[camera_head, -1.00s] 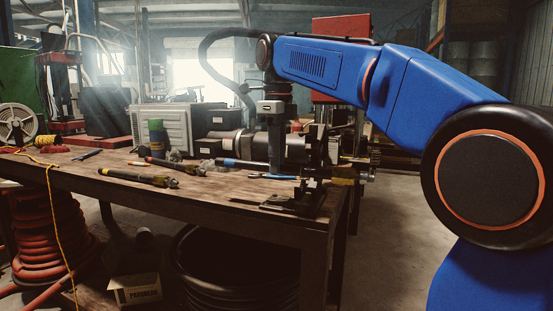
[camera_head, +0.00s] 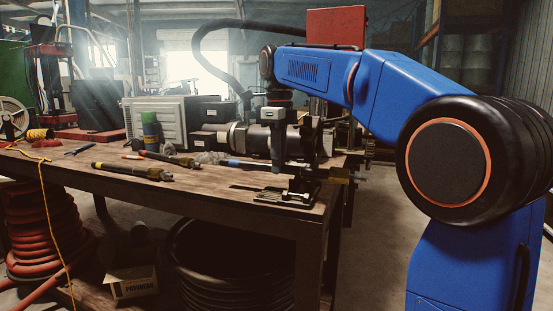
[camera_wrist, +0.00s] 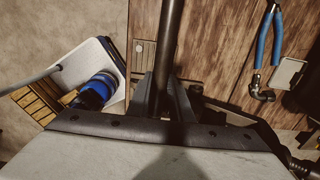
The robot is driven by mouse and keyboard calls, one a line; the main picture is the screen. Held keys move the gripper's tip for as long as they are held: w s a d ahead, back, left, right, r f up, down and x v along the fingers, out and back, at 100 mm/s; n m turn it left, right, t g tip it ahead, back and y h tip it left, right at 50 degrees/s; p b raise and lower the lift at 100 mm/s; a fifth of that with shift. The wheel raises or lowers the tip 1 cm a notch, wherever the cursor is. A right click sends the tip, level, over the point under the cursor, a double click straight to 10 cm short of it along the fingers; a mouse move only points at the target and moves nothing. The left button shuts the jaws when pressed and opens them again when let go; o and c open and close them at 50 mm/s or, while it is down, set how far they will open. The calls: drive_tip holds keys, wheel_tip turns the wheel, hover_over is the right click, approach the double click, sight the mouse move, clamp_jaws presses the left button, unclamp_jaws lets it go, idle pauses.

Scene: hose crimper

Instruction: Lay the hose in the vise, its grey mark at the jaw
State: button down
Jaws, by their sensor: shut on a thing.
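In the wrist view my gripper (camera_wrist: 160,95) is shut on a black hose (camera_wrist: 173,35), which runs from between the fingers to the top edge of the picture. The grey mark cannot be made out. The vise stands near the bench's right front corner. I cannot tell whether the hose touches it.
The wooden bench (camera_head: 215,205) carries other hose pieces (camera_head: 132,171) at the front left. Blue-handled pliers (camera_wrist: 265,40) lie right of the hose in the wrist view. A motor-like cylinder (camera_head: 250,139) stands behind my gripper. Floor right of the bench is clear.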

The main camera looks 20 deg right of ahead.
drive_tip(key=shift+w+d+f, duration=0.65)
drive_tip(key=shift+w+f, duration=0.2)
drive_tip(key=shift+f, duration=0.55)
drive_tip(key=shift+f, duration=0.15)
drive_tip(key=c, duration=1.5)
unclamp_jaws()
